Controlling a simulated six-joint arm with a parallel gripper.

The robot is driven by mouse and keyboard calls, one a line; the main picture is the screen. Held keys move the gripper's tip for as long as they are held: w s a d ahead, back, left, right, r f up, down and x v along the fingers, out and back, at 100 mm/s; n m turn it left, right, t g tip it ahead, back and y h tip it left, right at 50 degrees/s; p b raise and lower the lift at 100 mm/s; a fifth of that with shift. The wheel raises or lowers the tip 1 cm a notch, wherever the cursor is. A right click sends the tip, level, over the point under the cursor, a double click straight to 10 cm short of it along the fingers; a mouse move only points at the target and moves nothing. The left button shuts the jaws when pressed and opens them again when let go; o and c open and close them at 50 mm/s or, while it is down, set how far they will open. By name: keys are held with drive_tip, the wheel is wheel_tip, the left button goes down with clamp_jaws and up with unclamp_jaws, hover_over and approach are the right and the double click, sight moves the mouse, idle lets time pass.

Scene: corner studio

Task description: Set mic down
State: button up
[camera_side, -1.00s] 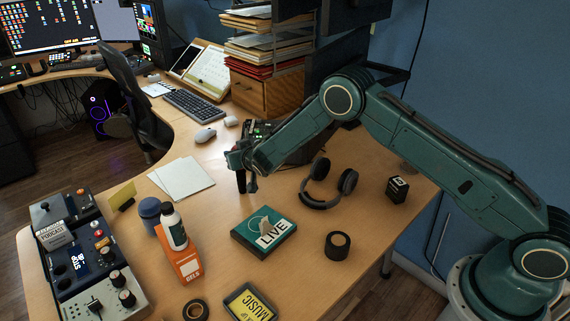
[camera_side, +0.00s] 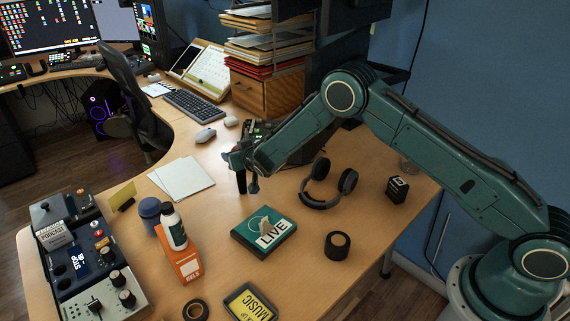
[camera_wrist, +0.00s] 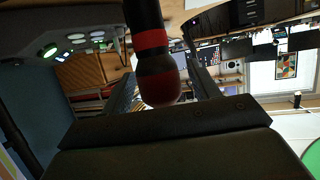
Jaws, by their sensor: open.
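The mic, dark with red bands and a rounded end, shows close up in the wrist view (camera_wrist: 157,85), beside the dark gripper parts. In the side view a slim dark upright piece (camera_side: 241,182) below my gripper (camera_side: 247,180) seems to be its lower part. My gripper is open around or close beside it, over the desk behind the teal LIVE box. I cannot tell whether the jaws touch the mic or whether its lower end rests on the desk. My wrist hides much of it.
Headphones (camera_side: 345,183) and a black roll (camera_side: 337,245) are to the right. White papers (camera_side: 182,178), an orange box (camera_side: 184,264) and a bottle (camera_side: 174,228) are to the left. Bare desk lies between.

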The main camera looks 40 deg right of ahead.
drive_tip(key=v, duration=1.1)
drive_tip(key=shift+r, duration=0.15)
idle(0.5)
drive_tip(key=s+d+r+g, duration=0.1)
drive_tip(key=s+d+r, duration=0.2)
drive_tip(key=s+r, duration=0.25)
drive_tip(key=s+d+r+m+g, duration=0.1)
drive_tip(key=s+d+r+g, duration=0.1)
drive_tip(key=s+r, duration=0.3)
drive_tip(key=s+d+r+g, duration=0.1)
drive_tip(key=s+d+r, duration=0.25)
drive_tip(key=r, duration=0.35)
drive_tip(key=s+r+n+g+y, duration=0.1)
drive_tip(key=s+g, duration=0.1)
drive_tip(key=s, duration=1.2)
drive_tip(key=s+a+r+n+g+y, duration=0.1)
drive_tip(key=s+r+n, duration=0.1)
drive_tip(key=s, duration=1.2)
drive_tip(key=shift+s+r+g+y, duration=0.3)
drive_tip(key=shift+g, duration=0.1)
drive_tip(key=shift+a, duration=0.1)
